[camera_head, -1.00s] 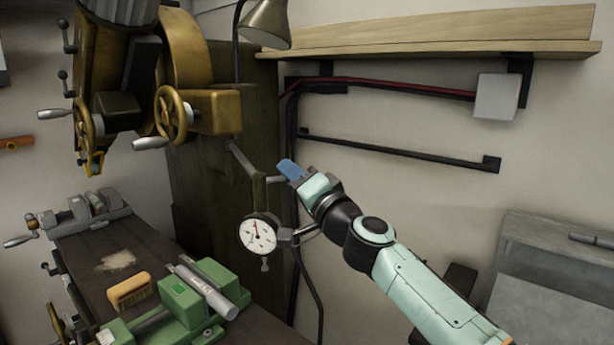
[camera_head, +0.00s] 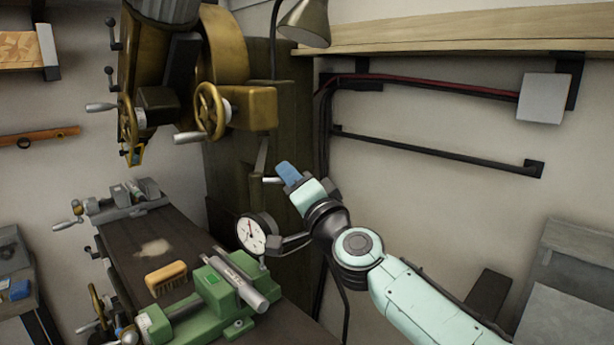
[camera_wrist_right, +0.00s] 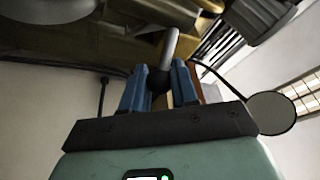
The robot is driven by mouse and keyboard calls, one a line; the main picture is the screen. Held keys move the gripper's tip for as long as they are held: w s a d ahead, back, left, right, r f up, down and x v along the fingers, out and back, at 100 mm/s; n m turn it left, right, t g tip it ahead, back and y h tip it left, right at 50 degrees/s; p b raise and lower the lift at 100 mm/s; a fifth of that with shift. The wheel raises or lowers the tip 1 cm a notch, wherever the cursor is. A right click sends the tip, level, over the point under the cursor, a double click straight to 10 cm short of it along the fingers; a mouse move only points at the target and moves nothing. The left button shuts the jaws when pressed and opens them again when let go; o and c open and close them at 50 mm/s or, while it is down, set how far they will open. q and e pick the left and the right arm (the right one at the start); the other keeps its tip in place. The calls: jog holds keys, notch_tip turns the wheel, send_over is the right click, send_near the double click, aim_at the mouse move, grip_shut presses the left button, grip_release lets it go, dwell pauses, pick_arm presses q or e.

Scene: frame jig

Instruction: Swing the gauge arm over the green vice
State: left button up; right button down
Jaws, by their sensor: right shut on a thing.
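The dial gauge (camera_head: 257,234), with a white face and dark rim, hangs on a dark bracket at the gauge arm's end. My right gripper (camera_head: 287,175) has blue fingers shut on the gauge arm's grey handle (camera_head: 271,180). In the right wrist view, the fingers (camera_wrist_right: 160,85) close around a dark knob with a grey rod (camera_wrist_right: 170,47). The green vice (camera_head: 213,283) stands on the bench below and left of the gauge, with a grey cylinder (camera_head: 238,280) on it. The gauge appears just beyond the vice's right end; its height above it is unclear. My left gripper is out of view.
A brush (camera_head: 166,278) lies beside the vice on the dark bench (camera_head: 186,232). A grey vice (camera_head: 125,200) sits farther back. A brass-coloured machine head with handwheels (camera_head: 210,110) hangs above. A lamp (camera_head: 305,22) and wall shelf (camera_head: 440,32) are behind.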

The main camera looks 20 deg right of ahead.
jog(key=a, duration=0.2)
jog(key=a+p, duration=0.1)
jog(key=a, duration=0.2)
jog(key=w+a+p, duration=0.1)
jog(key=a, duration=0.1)
jog(key=shift+w+a, duration=0.1)
jog(key=shift+a, duration=0.15)
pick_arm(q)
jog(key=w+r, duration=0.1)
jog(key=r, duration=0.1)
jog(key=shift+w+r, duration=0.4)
pick_arm(e)
jog(key=shift+a, duration=0.1)
